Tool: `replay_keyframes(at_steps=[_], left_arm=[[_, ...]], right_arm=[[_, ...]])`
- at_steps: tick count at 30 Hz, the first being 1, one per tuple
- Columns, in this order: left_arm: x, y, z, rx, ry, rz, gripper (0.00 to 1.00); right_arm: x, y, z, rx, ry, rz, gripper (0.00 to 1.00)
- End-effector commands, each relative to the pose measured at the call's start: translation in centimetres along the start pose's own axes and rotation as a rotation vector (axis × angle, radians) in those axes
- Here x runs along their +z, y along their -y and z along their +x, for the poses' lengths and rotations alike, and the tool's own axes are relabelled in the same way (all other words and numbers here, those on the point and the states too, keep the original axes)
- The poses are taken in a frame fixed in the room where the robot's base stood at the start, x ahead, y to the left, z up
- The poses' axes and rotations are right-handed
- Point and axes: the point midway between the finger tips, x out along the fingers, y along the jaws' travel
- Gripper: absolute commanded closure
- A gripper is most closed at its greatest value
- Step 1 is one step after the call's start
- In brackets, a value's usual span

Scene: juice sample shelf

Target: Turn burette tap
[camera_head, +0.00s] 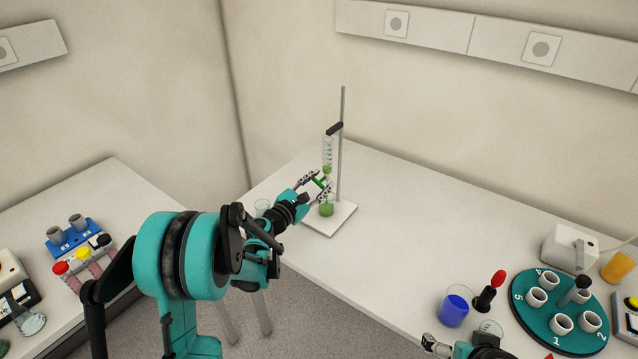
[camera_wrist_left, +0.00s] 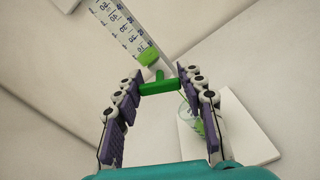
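The burette (camera_head: 328,150) is clamped upright on a stand with a thin grey rod (camera_head: 342,130) and a white base (camera_head: 340,218). Its green tap (camera_wrist_left: 158,86) sits below the graduated tube (camera_wrist_left: 122,25). My left gripper (camera_head: 320,184) reaches the tap from the left. In the left wrist view my left gripper (camera_wrist_left: 159,80) has one finger at each end of the tap's handle, seemingly touching both. A beaker with green liquid (camera_head: 327,209) stands on the base below the tap. My right gripper (camera_head: 432,346) is at the bottom edge, partly cut off; its opening is unclear.
A beaker of blue liquid (camera_head: 454,310), a red-topped item (camera_head: 497,279) and a teal carousel with cups (camera_head: 549,334) stand at the right. The table between them and the stand is clear.

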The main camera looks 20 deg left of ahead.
Motion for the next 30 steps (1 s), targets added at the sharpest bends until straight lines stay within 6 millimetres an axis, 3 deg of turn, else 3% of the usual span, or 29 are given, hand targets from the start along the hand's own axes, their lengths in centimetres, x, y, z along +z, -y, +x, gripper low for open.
replay_keyframes(at_steps=[1,3,9,21,30], left_arm=[[0.0,0.0,0.0,0.000,0.000,0.000,0.81],[0.0,0.0,0.0,0.000,0.000,0.000,0.93],[-0.1,0.0,0.0,0.000,0.000,-0.044,0.93],[-0.1,-0.1,0.0,0.000,0.001,-0.452,0.94],[0.0,-0.1,0.0,0.000,0.001,-0.474,0.94]], right_arm=[[0.0,0.0,0.0,0.000,0.000,0.000,0.00],[0.0,0.0,0.0,0.000,0.000,0.000,0.00],[0.1,0.0,0.2,0.000,0.000,0.000,0.00],[0.9,0.0,1.2,0.000,0.000,0.000,0.00],[0.8,0.0,1.2,0.000,0.000,0.000,0.00]])
